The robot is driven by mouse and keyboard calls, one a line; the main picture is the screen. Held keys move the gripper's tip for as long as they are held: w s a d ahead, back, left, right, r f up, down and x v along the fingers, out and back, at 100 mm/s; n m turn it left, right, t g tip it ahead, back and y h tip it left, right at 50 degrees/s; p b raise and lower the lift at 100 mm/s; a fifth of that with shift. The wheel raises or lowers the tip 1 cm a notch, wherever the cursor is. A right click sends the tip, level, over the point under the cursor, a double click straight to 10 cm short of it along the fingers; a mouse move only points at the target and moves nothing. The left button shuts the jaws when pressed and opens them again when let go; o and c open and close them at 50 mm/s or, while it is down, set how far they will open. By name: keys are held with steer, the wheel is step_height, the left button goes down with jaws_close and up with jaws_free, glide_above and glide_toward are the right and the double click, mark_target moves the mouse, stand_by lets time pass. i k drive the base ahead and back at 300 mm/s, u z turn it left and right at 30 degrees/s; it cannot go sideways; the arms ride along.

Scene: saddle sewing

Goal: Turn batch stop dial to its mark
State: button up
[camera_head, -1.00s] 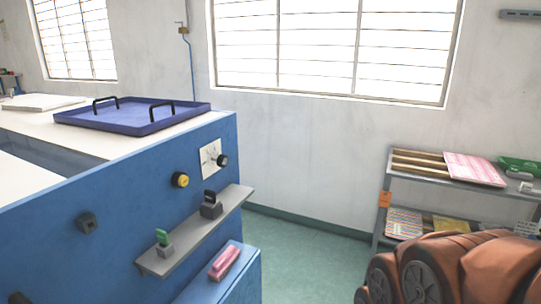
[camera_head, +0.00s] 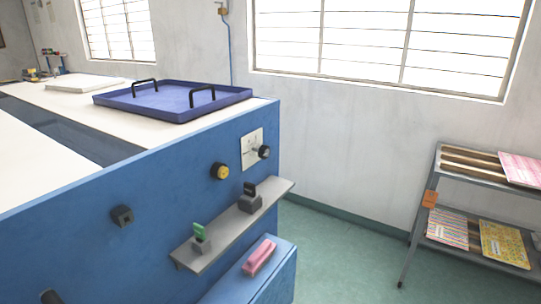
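A black dial (camera_head: 264,152) sits on a white square plate (camera_head: 252,146) with dark marks, near the right end of the blue machine's front panel. I cannot make out which mark the dial points to. A yellow-and-black knob (camera_head: 221,171) is lower left of the plate, and a black square knob (camera_head: 122,215) is further left.
A grey ledge (camera_head: 226,236) juts from the panel below the dial, holding a green-topped item (camera_head: 200,237) and a black block (camera_head: 250,197). A pink item (camera_head: 260,257) lies on a lower blue surface. A blue tray (camera_head: 174,101) sits on top. Green floor (camera_head: 340,255) is open at right.

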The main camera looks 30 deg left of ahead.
mark_target(264, 151)
steer(key=z, duration=0.05)
steer(key=k, duration=0.45)
steer(key=u, duration=2.05)
